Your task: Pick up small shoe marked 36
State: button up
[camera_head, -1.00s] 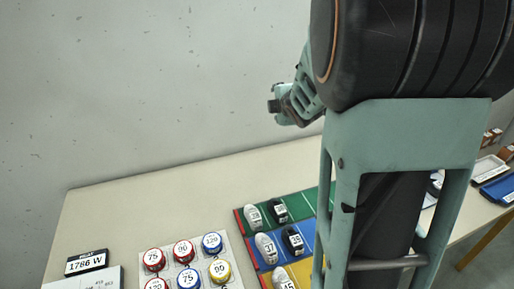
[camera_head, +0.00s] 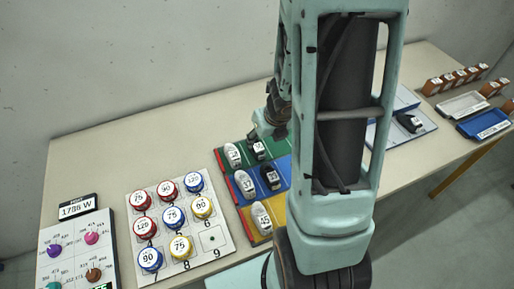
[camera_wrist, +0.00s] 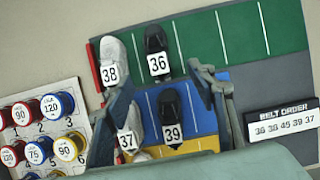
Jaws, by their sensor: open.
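The small black shoe marked 36 (camera_head: 257,149) stands on the green strip of the coloured mat. In the wrist view it (camera_wrist: 156,52) lies near the top centre, beyond my fingertips and between their lines. My gripper (camera_wrist: 155,86) is open and empty, its two fingers spread apart at left and right. In the head view my gripper (camera_head: 268,120) hangs just behind and above the shoe, partly hidden by my arm.
White shoe 38 (camera_wrist: 112,60) stands close left of shoe 36. White shoe 37 (camera_wrist: 130,130) and black shoe 39 (camera_wrist: 170,118) are on the blue strip (camera_wrist: 205,118). White shoe 45 (camera_head: 262,217) is on yellow. A belt order sign (camera_wrist: 283,122) lies right. The green strip right of 36 is empty.

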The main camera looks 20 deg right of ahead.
aim_at(257, 144)
jog(key=b+x, duration=0.2)
jog(key=x, duration=0.2)
jog(key=shift+f, duration=0.1)
jog(key=shift+w+a+b+x, duration=0.15)
jog(key=shift+b+x, duration=0.75)
jog(key=shift+x, duration=0.45)
jog(key=shift+w+a+b+x, duration=0.15)
jog(key=shift+b+x, duration=0.7)
jog(key=shift+x, duration=0.5)
jog(key=shift+d, duration=0.1)
jog(key=shift+c, duration=0.2)
jog(key=c, duration=1.2)
jog(key=shift+o, duration=0.2)
jog(key=shift+r, duration=0.35)
